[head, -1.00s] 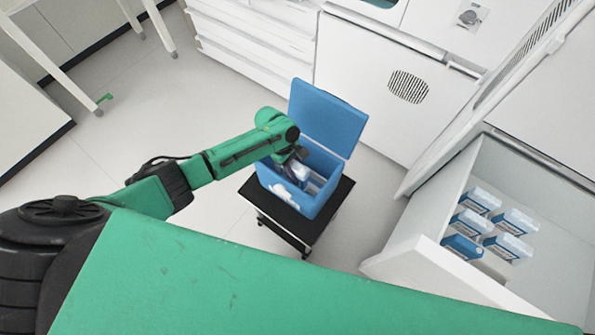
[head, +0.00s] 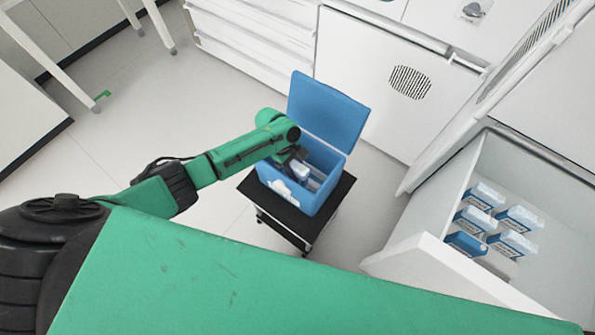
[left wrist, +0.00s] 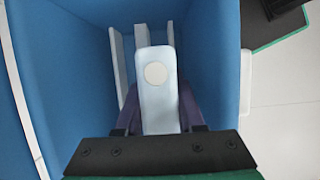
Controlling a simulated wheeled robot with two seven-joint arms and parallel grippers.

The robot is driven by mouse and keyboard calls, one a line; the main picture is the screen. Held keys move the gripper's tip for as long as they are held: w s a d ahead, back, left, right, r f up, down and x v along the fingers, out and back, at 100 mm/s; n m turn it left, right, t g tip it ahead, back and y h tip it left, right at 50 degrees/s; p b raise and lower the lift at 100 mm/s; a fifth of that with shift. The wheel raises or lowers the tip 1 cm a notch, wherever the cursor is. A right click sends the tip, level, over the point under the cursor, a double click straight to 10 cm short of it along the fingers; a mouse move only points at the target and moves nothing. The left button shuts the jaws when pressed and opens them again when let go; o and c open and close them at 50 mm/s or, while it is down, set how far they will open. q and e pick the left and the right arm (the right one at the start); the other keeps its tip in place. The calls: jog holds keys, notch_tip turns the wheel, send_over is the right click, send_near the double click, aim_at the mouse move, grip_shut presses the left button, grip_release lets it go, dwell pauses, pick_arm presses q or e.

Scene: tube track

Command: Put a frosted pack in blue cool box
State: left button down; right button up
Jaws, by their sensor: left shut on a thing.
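The blue cool box (head: 325,207) stands with its lid up on a black-topped cart. My left gripper (head: 296,160) reaches down into its opening. In the left wrist view the left gripper (left wrist: 160,115) is shut on a frosted pack (left wrist: 158,88), a whitish block with a pale round spot, between the box's blue walls (left wrist: 60,75). Other pale upright pieces (left wrist: 118,65) stand in the box beyond the held pack. Whether the held pack touches the box floor cannot be told. More frosted packs (head: 487,195), white and blue, lie in the open drawer at the right. My right gripper is not in view.
The black-topped cart (head: 262,205) is small and sits on open pale floor. The open drawer (head: 440,262) juts out at the right, below a white cabinet. White drawers and a vented cabinet (head: 385,80) stand behind the box.

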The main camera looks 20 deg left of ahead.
pick_arm(q)
jog(key=shift+f, duration=0.3)
jog(key=shift+c, duration=2.2)
grip_release()
jog(key=shift+r, duration=0.1)
jog(key=p+v, duration=0.2)
jog(key=v, duration=1.2)
jog(key=shift+a+r, duration=0.1)
jog(key=shift+r, duration=0.05)
